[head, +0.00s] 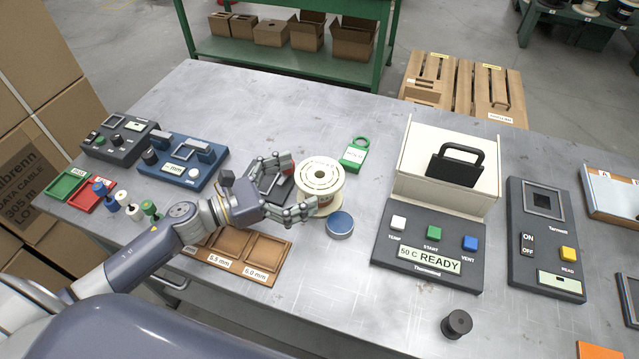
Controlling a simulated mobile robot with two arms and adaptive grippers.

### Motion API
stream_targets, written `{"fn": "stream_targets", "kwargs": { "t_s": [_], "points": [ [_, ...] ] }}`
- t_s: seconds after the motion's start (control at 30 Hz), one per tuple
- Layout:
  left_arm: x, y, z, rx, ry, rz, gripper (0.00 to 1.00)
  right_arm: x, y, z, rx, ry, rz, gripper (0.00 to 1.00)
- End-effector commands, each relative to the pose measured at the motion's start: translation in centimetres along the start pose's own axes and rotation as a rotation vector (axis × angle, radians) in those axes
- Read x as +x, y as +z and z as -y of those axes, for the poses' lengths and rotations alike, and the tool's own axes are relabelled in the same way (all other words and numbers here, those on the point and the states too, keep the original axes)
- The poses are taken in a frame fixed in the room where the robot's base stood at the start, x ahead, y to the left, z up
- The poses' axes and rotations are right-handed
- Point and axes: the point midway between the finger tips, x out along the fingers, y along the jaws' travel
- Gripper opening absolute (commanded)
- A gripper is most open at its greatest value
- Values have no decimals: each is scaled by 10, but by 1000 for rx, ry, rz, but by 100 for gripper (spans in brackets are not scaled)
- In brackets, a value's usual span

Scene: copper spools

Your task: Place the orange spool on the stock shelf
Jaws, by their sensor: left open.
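A cream-flanged spool (320,174) stands upright on the grey workbench, near its middle. Its winding is mostly hidden, so I cannot tell whether it is orange. My left gripper (299,186) is open at the spool's left side, one finger toward the back and the others toward the front. Touching or apart, I cannot tell. A green shelf (285,55) with cardboard boxes stands behind the bench. Another green rack (570,14) with spools is at the top right; which one is the stock shelf is unclear. My right gripper is out of view.
The heating device (430,247) stands further right. A wooden size tray (265,252) lies under my left arm. A small black spool (457,324) is near the front.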

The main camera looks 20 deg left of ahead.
Motion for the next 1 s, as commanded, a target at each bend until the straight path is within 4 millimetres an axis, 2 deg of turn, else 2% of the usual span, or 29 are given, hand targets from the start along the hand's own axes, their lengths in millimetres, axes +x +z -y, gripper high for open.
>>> {"fn": "stream_targets", "kwargs": {
  "t_s": [0.1,0.3,0.57,0.67,0.8,1.0],
  "points": [
    [19,6,2,-2,-1,5,100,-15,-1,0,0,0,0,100],
    [41,1,3,-2,0,1,100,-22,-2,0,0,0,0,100],
    [44,-1,4,-2,0,0,100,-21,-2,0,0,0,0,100],
    [44,-1,4,-2,-1,0,82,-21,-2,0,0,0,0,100],
    [44,-1,4,-2,-1,0,50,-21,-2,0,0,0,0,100],
    [44,1,3,-1,-1,3,49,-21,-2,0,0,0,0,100]
  ]
}}
